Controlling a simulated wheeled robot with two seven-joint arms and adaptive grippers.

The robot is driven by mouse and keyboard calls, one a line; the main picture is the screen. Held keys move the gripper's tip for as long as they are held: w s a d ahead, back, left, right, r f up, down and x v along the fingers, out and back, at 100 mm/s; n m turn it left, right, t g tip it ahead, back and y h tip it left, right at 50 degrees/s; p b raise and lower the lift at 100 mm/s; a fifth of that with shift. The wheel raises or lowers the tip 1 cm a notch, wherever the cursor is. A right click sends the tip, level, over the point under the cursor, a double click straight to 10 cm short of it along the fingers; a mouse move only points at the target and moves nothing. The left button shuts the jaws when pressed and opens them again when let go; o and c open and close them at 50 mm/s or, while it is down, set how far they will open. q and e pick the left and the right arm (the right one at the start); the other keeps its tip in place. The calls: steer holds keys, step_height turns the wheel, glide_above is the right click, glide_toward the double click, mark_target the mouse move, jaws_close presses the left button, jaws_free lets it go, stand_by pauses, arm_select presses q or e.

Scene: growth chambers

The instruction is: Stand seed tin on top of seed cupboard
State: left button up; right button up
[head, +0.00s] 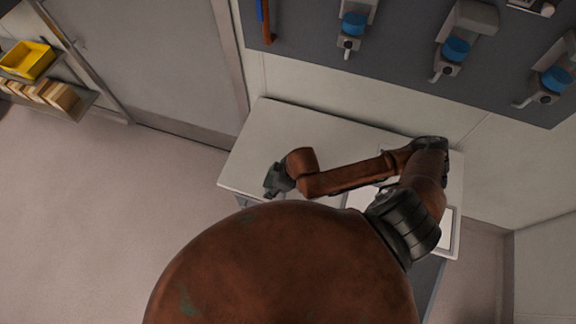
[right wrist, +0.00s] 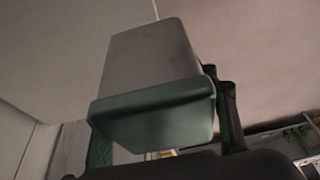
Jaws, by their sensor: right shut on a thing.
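The tin (right wrist: 150,60), a grey box with a dark green band, fills the middle of the right wrist view, tilted in the picture. My right gripper (right wrist: 165,118) is shut on it, with a dark finger at each side. In the head view my right arm comes in from the right and the gripper (head: 276,181) hangs over the left front part of a white-topped unit (head: 285,128). I cannot tell if this unit is the seed cupboard. The tin is not clearly visible in the head view. My left gripper is not in view.
A pale framed tray or panel (head: 451,232) lies on the unit's right part, partly behind my arm. Blue-and-grey fixtures (head: 455,50) hang on the dark wall panel behind. A shelf at far left holds a yellow bin (head: 27,60). The unit's back left top is bare.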

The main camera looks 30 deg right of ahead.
steer(key=w+d+f, duration=0.2)
steer(key=w, duration=0.1)
steer(key=w+d+f+p, duration=0.1)
steer(key=w+d+f, duration=0.1)
steer(key=f, duration=0.1)
steer(key=w+d+f, duration=0.2)
steer(key=w, duration=0.1)
steer(key=shift+w+d+f+p, duration=0.3)
steer(key=shift+w+d+f, duration=0.05)
steer(key=shift+d, duration=0.05)
steer(key=shift+w+d+f, duration=0.25)
steer(key=shift+w+f, duration=0.05)
steer(key=shift+f, duration=0.2)
step_height(320, 180, down, 3)
steer(key=shift+r+p, duration=0.1)
steer(key=shift+p, duration=0.35)
steer(key=shift+f, duration=0.25)
steer(key=shift+f, duration=0.15)
steer(key=o, duration=1.3)
